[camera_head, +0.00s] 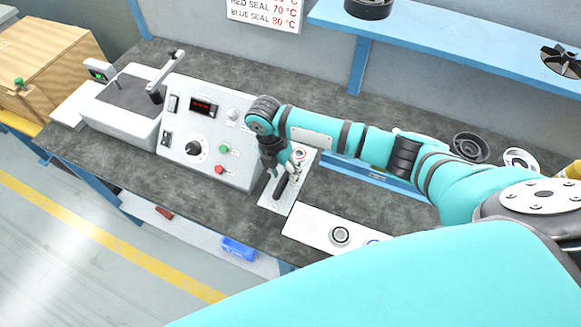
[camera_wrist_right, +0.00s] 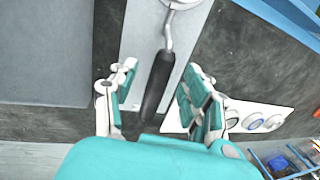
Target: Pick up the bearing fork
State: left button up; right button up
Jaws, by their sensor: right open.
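The bearing fork, with a black handle (camera_head: 280,187) and a thin bent metal shaft, lies on a pale plate (camera_head: 270,204) beside the control box. In the right wrist view, its black handle (camera_wrist_right: 156,88) runs lengthwise between the fingers, and its metal end reaches a round white part at the top. My right gripper (camera_head: 286,171) is over the fork and partly hides it in the head view. In the wrist view, the right gripper (camera_wrist_right: 160,74) is open, with one finger on each side of the handle and visible gaps. My left gripper is not in view.
The control box (camera_head: 212,150) with knobs and a display stands close left of my right gripper. A white panel with bearing rings (camera_head: 312,226) lies to the right. A blue shelf (camera_head: 440,35) runs above the back. Dark bench top (camera_head: 110,160) is clear at front left.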

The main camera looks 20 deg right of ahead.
jog(key=shift+s+d+f, duration=0.15)
jog(key=shift+d+f, duration=0.05)
jog(key=shift+f, duration=0.8)
grip_shut()
